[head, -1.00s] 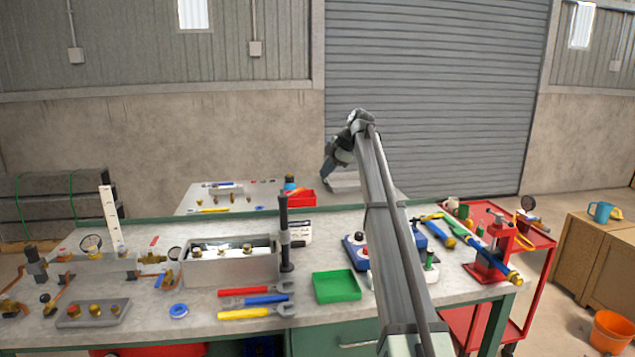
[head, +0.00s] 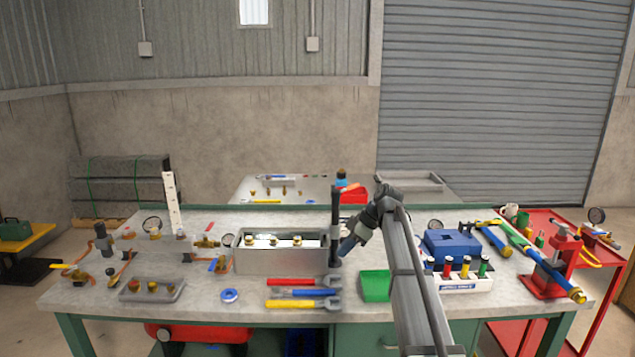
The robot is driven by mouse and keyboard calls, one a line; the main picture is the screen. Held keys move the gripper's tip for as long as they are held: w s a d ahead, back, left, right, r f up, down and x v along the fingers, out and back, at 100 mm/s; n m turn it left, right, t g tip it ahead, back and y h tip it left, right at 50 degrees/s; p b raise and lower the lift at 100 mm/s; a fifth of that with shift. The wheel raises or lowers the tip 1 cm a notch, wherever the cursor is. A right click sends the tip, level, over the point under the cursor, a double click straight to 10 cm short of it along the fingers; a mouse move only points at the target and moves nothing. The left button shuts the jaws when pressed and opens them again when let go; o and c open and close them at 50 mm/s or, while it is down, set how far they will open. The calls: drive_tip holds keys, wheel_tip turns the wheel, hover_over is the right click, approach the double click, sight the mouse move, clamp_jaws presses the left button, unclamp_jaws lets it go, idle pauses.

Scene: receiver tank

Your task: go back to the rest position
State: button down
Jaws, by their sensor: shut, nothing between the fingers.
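My gripper (head: 346,249) is shut and empty. It hangs at the end of my arm, tilted down to the left, over the middle of the green workbench (head: 215,313). In the picture it is just right of the black upright post (head: 336,225); I cannot tell whether they touch. My forearm runs from there down to the lower right and hides part of the green tray (head: 375,286) and of the bench behind it.
A grey metal box with brass fittings (head: 270,262) stands left of the post. Wrenches (head: 300,292) lie in front of it. A blue block (head: 452,244), a white rack (head: 462,284) and a red press (head: 548,270) are on the right. A second table (head: 285,187) stands behind.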

drive_tip(key=s+a+f+m+g, duration=0.1)
drive_tip(key=s+a+f+m, duration=0.15)
drive_tip(key=s+f, duration=0.5)
drive_tip(key=s+a+f+m+g, duration=0.1)
drive_tip(key=s+a+f, duration=0.3)
drive_tip(key=s+f, duration=0.3)
drive_tip(key=s+d+f+m+g+h, duration=0.1)
drive_tip(key=s+d+f+m, duration=0.1)
drive_tip(key=s+f, duration=0.45)
drive_tip(key=s+d+f+m, duration=0.1)
drive_tip(key=s+f+m, duration=0.15)
drive_tip(key=f, duration=0.65)
drive_tip(key=s+d+f+m+g+h, duration=0.1)
drive_tip(key=s+d+f+m, duration=0.1)
drive_tip(key=s+f, duration=0.45)
drive_tip(key=s+d+f+m+g+h, duration=0.1)
drive_tip(key=s+d+f+m, duration=0.1)
drive_tip(key=s+f, duration=0.5)
drive_tip(key=s+d+f+m+g+h, duration=0.1)
drive_tip(key=s+d+f, duration=0.3)
drive_tip(key=s, duration=0.9)
drive_tip(key=s+d+f+m+g+h, duration=0.1)
drive_tip(key=s+d+f+m+h, duration=0.2)
drive_tip(key=s+f, duration=0.7)
drive_tip(key=shift+d+f, duration=0.15)
drive_tip(key=shift+d, duration=0.3)
